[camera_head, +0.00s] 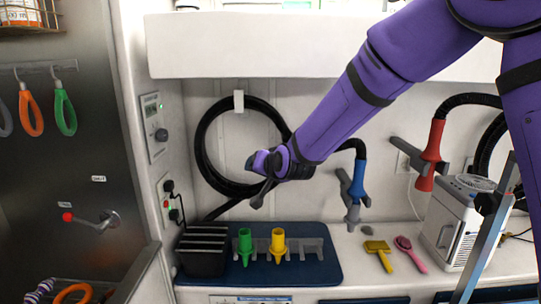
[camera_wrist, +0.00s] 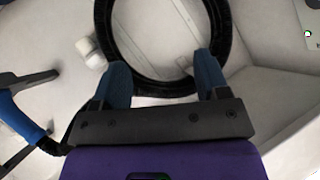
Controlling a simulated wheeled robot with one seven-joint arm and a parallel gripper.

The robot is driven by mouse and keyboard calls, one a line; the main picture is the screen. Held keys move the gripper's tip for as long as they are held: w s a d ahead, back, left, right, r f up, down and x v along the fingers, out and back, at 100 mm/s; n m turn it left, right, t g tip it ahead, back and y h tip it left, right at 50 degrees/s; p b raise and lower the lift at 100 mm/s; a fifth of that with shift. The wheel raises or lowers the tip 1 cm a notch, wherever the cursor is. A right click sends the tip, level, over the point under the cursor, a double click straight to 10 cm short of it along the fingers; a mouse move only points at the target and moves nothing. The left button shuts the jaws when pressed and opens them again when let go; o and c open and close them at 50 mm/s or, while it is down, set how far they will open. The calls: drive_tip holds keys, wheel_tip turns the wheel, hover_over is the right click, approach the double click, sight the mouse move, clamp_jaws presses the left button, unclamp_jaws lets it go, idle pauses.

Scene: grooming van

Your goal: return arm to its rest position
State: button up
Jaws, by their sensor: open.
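My purple arm (camera_head: 345,105) reaches from the upper right of the head view down and left toward the back wall. My gripper (camera_head: 258,198) is in front of the coiled black hose on that wall, above the blue mat with the nozzles. In the wrist view my gripper (camera_wrist: 162,74) shows two blue fingers spread apart with nothing held between them. The coiled black hose (camera_wrist: 104,22) shows beyond the fingers. In the head view the fingers are small and partly hidden by the wrist.
A blue mat (camera_head: 330,272) holds a green nozzle (camera_head: 245,246) and a yellow nozzle (camera_head: 278,246). A blue dryer (camera_head: 358,183) and a red dryer (camera_head: 431,150) hang on the right.

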drive_tip(key=s+d+r+g+h, duration=0.1)
drive_tip(key=s+d+r, duration=0.35)
drive_tip(key=d, duration=0.25)
drive_tip(key=s+d+r+n+g+h, duration=0.1)
drive_tip(key=s+d+r, duration=0.2)
drive_tip(key=s+d, duration=0.35)
drive_tip(key=s+d+r+g+h, duration=0.1)
drive_tip(key=s+d+r, duration=0.35)
drive_tip(key=d, duration=0.35)
drive_tip(key=s+d+f+g+h, duration=0.1)
drive_tip(key=s+d, duration=0.5)
drive_tip(key=s, duration=0.5)
drive_tip(key=s+d+f+g+h, duration=0.1)
drive_tip(key=s+d, duration=0.5)
drive_tip(key=s, duration=0.6)
drive_tip(key=shift+d+g+h, duration=0.2)
drive_tip(key=shift+g+h, duration=0.2)
drive_tip(key=shift+g, duration=0.2)
